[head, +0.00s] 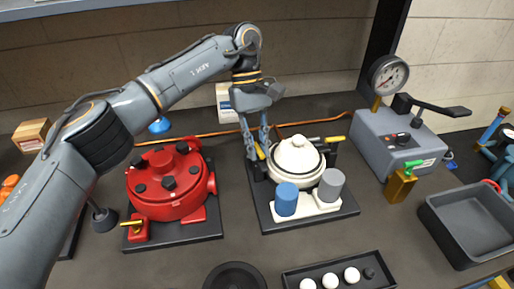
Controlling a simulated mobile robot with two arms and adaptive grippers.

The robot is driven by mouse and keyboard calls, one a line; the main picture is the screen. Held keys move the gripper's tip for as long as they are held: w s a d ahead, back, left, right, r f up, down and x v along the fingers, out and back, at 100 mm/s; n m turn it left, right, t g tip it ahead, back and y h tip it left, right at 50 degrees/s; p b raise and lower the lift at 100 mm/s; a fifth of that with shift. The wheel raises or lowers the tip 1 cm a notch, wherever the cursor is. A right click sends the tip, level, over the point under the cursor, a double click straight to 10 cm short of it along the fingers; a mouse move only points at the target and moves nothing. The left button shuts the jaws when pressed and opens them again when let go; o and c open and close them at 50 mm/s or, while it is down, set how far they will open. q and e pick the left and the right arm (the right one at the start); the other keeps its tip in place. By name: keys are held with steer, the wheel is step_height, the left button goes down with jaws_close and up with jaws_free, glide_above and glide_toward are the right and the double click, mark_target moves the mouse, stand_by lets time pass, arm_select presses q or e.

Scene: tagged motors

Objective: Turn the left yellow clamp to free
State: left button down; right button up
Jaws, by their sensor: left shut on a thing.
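The left yellow clamp (260,152) shows as a small yellow piece at the left side of a device with a white domed lid (297,150). My left gripper (257,146) reaches down from above with its fingers shut around this clamp, which they partly hide. The clamp's exact angle is hard to tell. The right yellow clamp (334,140) lies at the other side of the lid, apart from my gripper. The device stands on a dark base plate (343,212). My right gripper is not in view.
A blue cylinder (286,199) and a grey cylinder (331,185) stand in front of the lid. A red round housing (165,190) is to the left. A grey box with a gauge (390,145) and a grey bin (470,222) are to the right. A copper pipe runs behind.

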mark_target(258, 146)
arm_select(q)
steer(key=shift+m+y, duration=0.4)
steer(key=shift+m, duration=0.7)
steer(key=shift+r, duration=0.1)
steer(key=c, duration=1.3)
jaws_free()
step_height(258, 146, up, 10)
steer(key=shift+f, duration=0.1)
